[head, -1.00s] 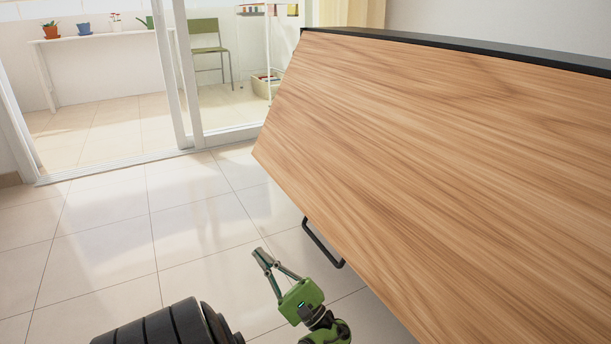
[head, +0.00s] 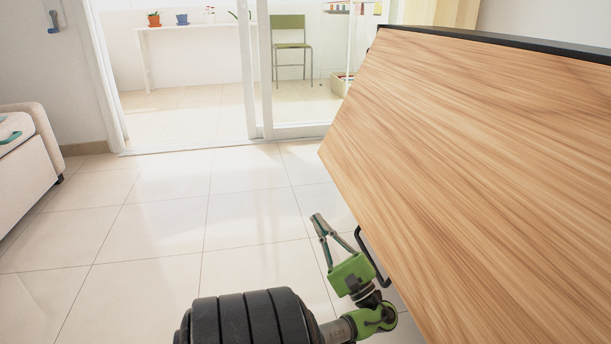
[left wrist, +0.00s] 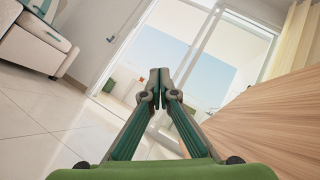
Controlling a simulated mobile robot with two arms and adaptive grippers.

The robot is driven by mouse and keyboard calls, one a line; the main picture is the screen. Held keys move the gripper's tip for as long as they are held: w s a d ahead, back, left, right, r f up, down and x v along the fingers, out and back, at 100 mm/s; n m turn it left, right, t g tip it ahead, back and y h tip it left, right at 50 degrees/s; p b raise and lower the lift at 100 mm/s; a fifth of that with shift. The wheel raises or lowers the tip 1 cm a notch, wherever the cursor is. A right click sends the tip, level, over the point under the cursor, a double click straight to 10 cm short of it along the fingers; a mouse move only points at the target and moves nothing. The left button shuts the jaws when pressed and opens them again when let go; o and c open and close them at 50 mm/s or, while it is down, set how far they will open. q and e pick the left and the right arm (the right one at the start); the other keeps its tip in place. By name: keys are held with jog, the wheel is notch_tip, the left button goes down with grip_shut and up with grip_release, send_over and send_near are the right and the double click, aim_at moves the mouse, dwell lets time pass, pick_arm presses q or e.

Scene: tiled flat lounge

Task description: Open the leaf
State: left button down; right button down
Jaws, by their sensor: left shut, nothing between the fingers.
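The leaf (head: 470,150) is a large wood-grained panel on the right of the head view, tilted outward below a black top edge. It also shows at the right of the left wrist view (left wrist: 270,125). A black bar handle (head: 373,262) is at the leaf's lower left edge, partly hidden behind my gripper. My left gripper (head: 317,218), green and grey, is shut and empty. Its fingertips point away from the handle, to its left, over the floor. In the left wrist view the fingertips (left wrist: 160,75) meet with nothing between them. My right gripper is not in view.
Tiled floor (head: 150,240) lies clear left of the leaf. A cream sofa (head: 30,160) stands at the far left. Behind are a sliding glass door frame (head: 255,70), a green chair (head: 290,45) and a white shelf with pots (head: 190,27).

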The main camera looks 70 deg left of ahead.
pick_arm(q)
jog(key=s+a+r+b, duration=0.2)
jog(key=s+r, duration=0.1)
jog(key=r, duration=0.2)
jog(key=shift+a+b, duration=0.15)
jog(key=shift+b, duration=0.2)
dwell(1.5)
